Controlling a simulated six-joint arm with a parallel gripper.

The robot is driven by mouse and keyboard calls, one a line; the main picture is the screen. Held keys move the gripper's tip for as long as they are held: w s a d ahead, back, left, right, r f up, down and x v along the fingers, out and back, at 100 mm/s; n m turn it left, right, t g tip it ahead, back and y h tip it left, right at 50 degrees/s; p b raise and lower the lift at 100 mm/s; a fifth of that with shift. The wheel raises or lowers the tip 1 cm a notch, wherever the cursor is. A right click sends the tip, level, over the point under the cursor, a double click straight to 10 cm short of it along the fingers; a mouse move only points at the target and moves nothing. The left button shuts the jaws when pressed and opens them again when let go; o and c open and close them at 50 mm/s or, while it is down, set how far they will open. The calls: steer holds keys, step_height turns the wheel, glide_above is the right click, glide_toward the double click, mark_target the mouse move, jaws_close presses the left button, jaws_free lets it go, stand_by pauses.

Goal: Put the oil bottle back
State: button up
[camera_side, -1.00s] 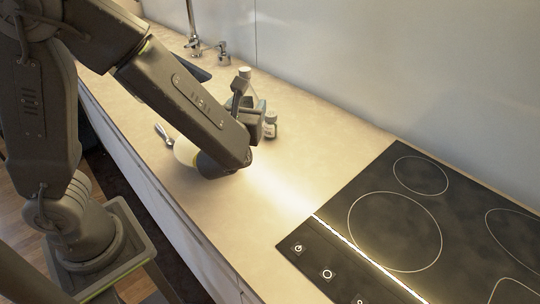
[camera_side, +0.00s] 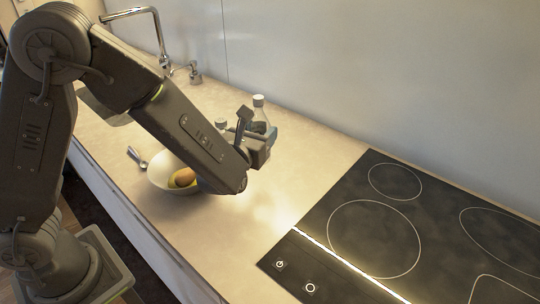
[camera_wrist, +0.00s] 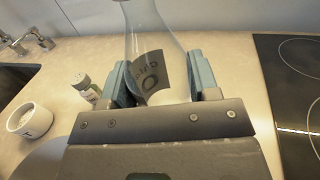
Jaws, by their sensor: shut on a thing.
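The oil bottle is a clear bottle with a dark label and a light cap; its upper part (camera_side: 259,113) shows above my gripper in the side view. In the wrist view the bottle (camera_wrist: 158,70) fills the space between the two blue-grey fingers. My gripper (camera_side: 262,135) is shut on the bottle's body, with the bottle roughly upright over the counter (camera_side: 290,175). The gripper also shows in the wrist view (camera_wrist: 160,82). The bottle's base is hidden, so I cannot tell whether it touches the counter.
A small spice jar (camera_wrist: 84,86) stands left of my gripper, with a white cup (camera_wrist: 32,121) farther left. A bowl with fruit (camera_side: 163,181) and a spoon (camera_side: 138,157) lie behind my forearm. The black hob (camera_side: 400,250) is at right; counter before it is clear. A tap (camera_side: 163,45) stands behind.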

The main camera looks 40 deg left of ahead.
steer(key=shift+w+d+f, duration=0.15)
steer(key=shift+d+f, duration=0.3)
steer(key=shift+f, duration=0.5)
steer(key=shift+w+d+f, duration=0.15)
steer(key=shift+d+f, duration=0.25)
steer(key=shift+f, duration=0.5)
steer(key=shift+w+d+f, duration=0.15)
steer(key=shift+d+f, duration=0.3)
steer(key=shift+f, duration=0.5)
steer(key=o, duration=1)
steer(key=shift+f, duration=0.15)
steer(key=shift+o, duration=0.2)
